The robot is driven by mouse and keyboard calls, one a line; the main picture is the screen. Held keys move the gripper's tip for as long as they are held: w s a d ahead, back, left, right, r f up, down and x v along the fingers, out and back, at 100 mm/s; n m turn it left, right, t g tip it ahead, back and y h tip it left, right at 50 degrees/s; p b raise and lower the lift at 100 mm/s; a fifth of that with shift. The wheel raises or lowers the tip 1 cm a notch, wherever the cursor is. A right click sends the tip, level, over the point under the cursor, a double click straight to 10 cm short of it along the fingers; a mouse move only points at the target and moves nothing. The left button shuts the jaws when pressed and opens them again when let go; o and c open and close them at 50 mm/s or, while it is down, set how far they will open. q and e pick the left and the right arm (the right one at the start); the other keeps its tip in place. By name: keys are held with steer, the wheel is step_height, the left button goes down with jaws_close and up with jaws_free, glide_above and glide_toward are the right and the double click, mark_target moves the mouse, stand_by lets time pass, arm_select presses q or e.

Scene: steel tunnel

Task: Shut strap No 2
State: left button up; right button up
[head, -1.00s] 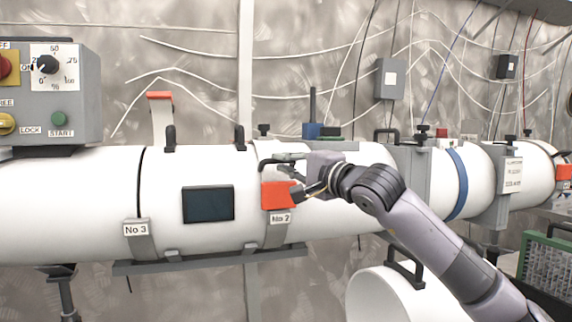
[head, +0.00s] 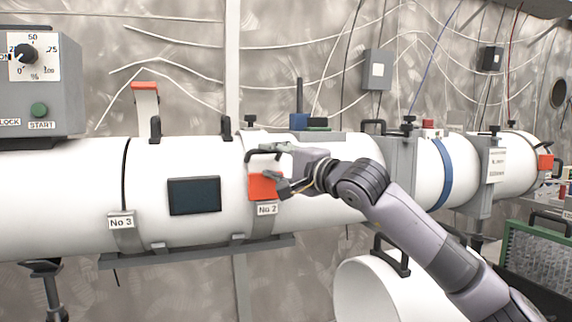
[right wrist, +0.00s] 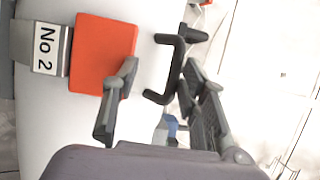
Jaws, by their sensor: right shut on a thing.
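Strap No 2 lies folded down over the front of the white tube, its red end (head: 261,186) just above the "No 2" label (head: 267,209). In the right wrist view, the red end (right wrist: 103,50) and label (right wrist: 46,48) show large at the left. A black U-shaped handle (right wrist: 179,68) stands beside the red end. My right gripper (head: 272,168) is at this strap, shut on the handle; its fingers (right wrist: 160,95) lie on either side of it, one in front of the red end. I cannot tell whether the strap is fully seated. My left gripper is out of view.
Strap No 3 stands raised, red end (head: 144,86) up, left of my arm. A dark window (head: 194,196) is on the tube between both straps. A control box (head: 45,95) is at the upper left. An open white cylinder (head: 362,285) lies below my right arm.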

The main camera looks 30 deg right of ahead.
steer(key=s+d, duration=0.1)
steer(key=s, duration=1)
steer(key=shift+s+d+f, duration=0.35)
steer(key=shift+s, duration=0.05)
